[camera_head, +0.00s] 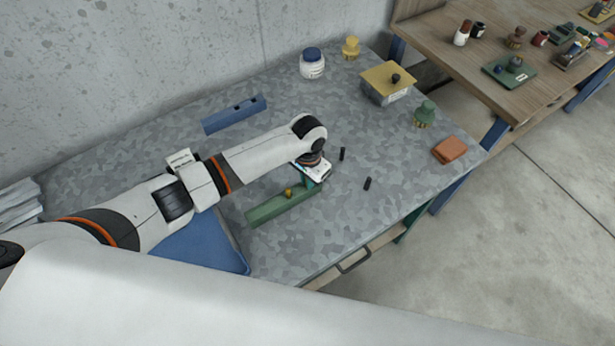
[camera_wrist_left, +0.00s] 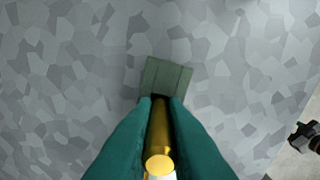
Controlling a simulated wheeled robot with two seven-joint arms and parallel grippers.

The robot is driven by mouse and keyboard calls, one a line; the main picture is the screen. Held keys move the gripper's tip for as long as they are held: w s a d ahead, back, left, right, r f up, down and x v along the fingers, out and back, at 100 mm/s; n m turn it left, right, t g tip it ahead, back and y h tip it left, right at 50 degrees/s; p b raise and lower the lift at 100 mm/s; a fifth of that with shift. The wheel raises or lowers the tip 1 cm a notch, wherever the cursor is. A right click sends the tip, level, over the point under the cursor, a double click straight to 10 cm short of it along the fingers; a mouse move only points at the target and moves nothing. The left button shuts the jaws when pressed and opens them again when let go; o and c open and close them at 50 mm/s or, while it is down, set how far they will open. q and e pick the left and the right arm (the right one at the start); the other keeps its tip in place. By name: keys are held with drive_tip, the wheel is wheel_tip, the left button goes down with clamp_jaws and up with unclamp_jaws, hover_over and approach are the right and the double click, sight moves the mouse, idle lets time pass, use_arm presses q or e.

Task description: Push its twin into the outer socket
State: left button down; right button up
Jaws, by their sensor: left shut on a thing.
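A long green block (camera_head: 280,207) lies on the camouflage-patterned table, and its end also shows in the left wrist view (camera_wrist_left: 166,77). A small gold piece (camera_head: 289,192) stands on the block. My left gripper (camera_head: 311,184) is over the block's right end. In the left wrist view its teal fingers (camera_wrist_left: 160,100) are shut on a gold pin (camera_wrist_left: 159,135), whose round end faces the camera. The pin's far end meets the block between the fingertips; I cannot tell whether it sits in a socket. The fingers hide the rest of the block. My right gripper is not in view.
Two black pegs (camera_head: 342,153) (camera_head: 367,183) stand right of the gripper. A blue block (camera_head: 234,115) with dark holes lies behind my arm. A lidded box (camera_head: 385,94), a jar (camera_head: 312,66), a green knob (camera_head: 424,112) and a brown block (camera_head: 450,149) stand farther back.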

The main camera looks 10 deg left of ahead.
use_arm(q)
drive_tip(key=shift+r, duration=0.1)
drive_tip(key=shift+r, duration=0.35)
drive_tip(key=shift+w, duration=0.15)
idle(1.4)
drive_tip(key=shift+f, duration=0.45)
drive_tip(key=shift+r, duration=0.15)
drive_tip(key=shift+r, duration=0.3)
idle(0.4)
